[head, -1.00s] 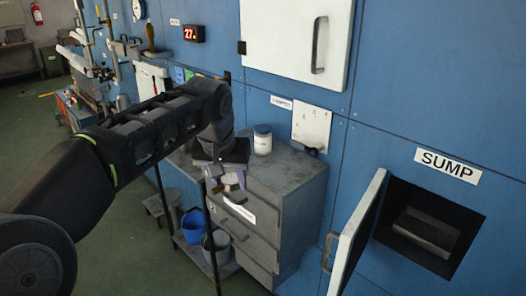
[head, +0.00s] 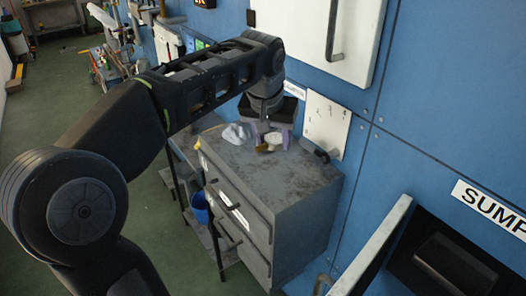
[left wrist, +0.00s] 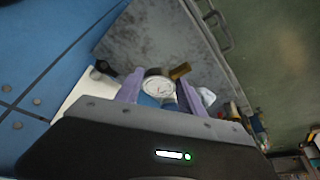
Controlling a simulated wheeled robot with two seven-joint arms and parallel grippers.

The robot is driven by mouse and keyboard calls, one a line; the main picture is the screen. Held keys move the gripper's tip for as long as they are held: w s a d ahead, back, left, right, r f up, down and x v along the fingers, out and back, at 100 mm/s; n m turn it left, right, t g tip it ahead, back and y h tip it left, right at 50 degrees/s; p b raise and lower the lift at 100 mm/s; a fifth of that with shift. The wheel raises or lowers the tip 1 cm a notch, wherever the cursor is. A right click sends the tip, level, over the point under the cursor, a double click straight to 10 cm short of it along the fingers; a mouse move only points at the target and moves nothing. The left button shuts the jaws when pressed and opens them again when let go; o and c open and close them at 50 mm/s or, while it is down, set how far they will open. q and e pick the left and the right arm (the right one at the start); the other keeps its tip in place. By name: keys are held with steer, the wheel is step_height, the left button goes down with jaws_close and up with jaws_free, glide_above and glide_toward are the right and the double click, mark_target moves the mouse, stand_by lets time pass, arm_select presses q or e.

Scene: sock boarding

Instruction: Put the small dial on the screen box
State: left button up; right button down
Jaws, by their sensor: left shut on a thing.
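The small dial (left wrist: 158,87) has a round white face and a brass-coloured stem (left wrist: 180,71). My left gripper (left wrist: 160,93), with lavender fingers, is shut on it; the face shows between the fingers in the left wrist view. In the head view my left gripper (head: 269,137) is over the back of the grey cabinet top, and the dial (head: 273,139) is partly hidden by it. I cannot tell the gap to the cabinet top. The screen box (head: 205,3), with red digits, is on the blue wall, cut by the top edge. My right gripper is out of view.
The grey cabinet (head: 290,190) stands against the blue wall. A pale crumpled lump (head: 238,133) lies on it. A white plate (head: 326,124) is at the wall behind. A white wall door (head: 320,35) is above. An open hatch (head: 452,262) is at lower right.

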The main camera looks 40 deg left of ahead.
arm_select(q)
glide_above(274, 178)
steer(key=s, duration=0.2)
steer(key=shift+w+d+f, duration=0.15)
steer(key=shift+f, duration=1.45)
steer(key=shift+w+d+f, duration=0.1)
steer(key=shift+f, duration=1.45)
step_height(274, 178, down, 3)
steer(key=shift+r+p, duration=0.1)
steer(key=shift+p, duration=0.3)
steer(key=shift+f, duration=0.5)
steer(key=shift+f, duration=0.1)
steer(key=o, duration=1.5)
steer(key=shift+c, duration=0.2)
